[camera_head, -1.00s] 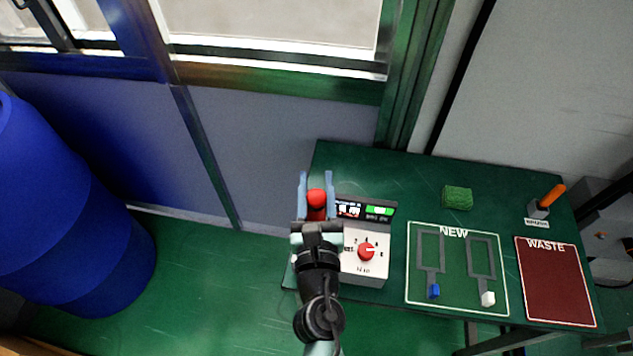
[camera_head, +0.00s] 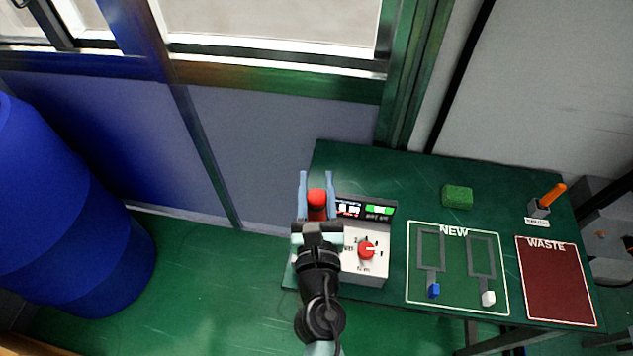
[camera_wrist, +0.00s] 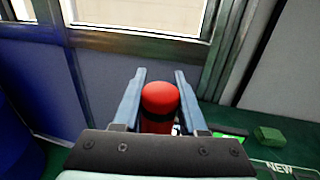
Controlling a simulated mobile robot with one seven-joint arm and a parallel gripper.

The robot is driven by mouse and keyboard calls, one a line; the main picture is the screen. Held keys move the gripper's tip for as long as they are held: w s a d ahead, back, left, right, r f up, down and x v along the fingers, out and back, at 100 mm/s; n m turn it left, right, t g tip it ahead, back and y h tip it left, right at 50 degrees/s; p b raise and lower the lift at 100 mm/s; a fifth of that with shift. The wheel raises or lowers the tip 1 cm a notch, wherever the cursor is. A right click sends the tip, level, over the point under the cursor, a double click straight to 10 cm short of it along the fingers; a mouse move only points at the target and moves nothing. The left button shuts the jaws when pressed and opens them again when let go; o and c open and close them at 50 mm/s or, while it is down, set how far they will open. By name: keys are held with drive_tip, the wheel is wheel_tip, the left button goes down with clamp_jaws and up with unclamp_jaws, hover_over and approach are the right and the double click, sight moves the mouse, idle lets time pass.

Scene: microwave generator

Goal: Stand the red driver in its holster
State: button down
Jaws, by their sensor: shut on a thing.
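The red driver (camera_head: 317,199) is between the two blue-grey fingers of my gripper (camera_head: 317,177), which is shut on it. In the wrist view the red driver's rounded top (camera_wrist: 160,98) shows between the fingers, and its lower part is hidden by my gripper. My gripper is over the left part of the green table, at the left side of the white control box. No empty holster can be made out. A small grey holder (camera_head: 537,208) at the right back of the table has an orange handle (camera_head: 553,194) leaning out of it and a white label in front.
The control box (camera_head: 366,268) has a red knob and lit displays. A green block (camera_head: 457,197) lies behind the NEW area (camera_head: 457,300), which has blue and white pieces. The dark red WASTE area (camera_head: 555,282) is at right. A blue barrel (camera_head: 75,220) stands at left.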

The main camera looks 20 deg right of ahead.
drive_tip(key=shift+f+b, duration=2.4)
drive_tip(key=shift+f, duration=0.2)
drive_tip(key=shift+f+b, duration=0.35)
drive_tip(key=shift+b, duration=0.2)
drive_tip(key=shift+f, duration=0.1)
drive_tip(key=shift+c, duration=2.1)
unclamp_jaws()
drive_tip(key=shift+o, duration=0.2)
drive_tip(key=shift+f, duration=0.1)
drive_tip(key=shift+f, duration=0.1)
